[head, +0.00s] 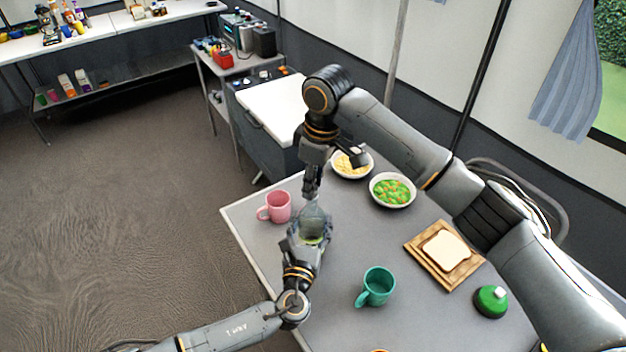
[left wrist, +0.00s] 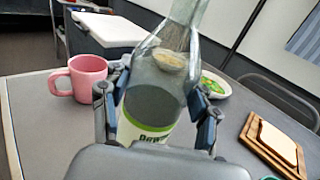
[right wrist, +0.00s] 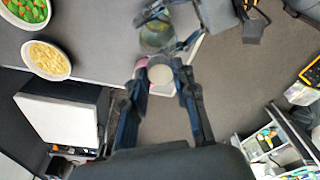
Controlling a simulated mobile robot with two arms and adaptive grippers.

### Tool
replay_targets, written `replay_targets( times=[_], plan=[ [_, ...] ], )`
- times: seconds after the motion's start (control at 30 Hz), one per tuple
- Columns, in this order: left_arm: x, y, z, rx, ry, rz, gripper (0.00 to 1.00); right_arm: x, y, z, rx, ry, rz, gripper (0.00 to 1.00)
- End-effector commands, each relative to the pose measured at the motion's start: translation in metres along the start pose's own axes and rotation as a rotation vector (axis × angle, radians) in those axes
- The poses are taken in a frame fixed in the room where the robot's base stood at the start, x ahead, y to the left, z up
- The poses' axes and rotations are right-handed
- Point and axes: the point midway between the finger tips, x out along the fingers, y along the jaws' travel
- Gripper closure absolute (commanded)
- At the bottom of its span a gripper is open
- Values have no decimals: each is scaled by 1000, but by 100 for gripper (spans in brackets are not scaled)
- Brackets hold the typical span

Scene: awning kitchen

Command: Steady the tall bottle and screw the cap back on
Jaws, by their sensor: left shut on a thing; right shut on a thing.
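The tall clear glass bottle (head: 312,219) stands over the table beside the pink mug. In the left wrist view the bottle (left wrist: 158,85) has a white and green label, and its neck runs out of the top edge. My left gripper (head: 308,232) is shut around its body, one finger on each side. My right gripper (head: 311,190) points down at the bottle's top and is shut on a small pale round thing, apparently the cap (right wrist: 160,74). In the right wrist view the bottle shows beyond it (right wrist: 155,37). Whether cap and neck touch is hidden.
The pink mug (head: 278,207) is close left of the bottle. A teal mug (head: 376,286), a bread board (head: 432,263), a green round item (head: 491,301) and two food bowls (head: 393,190) (head: 351,165) share the grey table (head: 350,235). A white-topped chest (head: 272,108) stands behind.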

Motion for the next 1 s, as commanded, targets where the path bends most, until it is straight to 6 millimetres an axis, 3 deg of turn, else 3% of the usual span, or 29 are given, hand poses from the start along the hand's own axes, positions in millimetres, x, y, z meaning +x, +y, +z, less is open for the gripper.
replay_targets(
  times=[0.7,1.0],
  plan=[
    [0,0,-1,1,1,-1,100,0,-3,-4,1583,-2,194,81],
    [0,0,-1,1,1,-1,100,1,-1,-5,2163,-1,267,81]
  ],
)
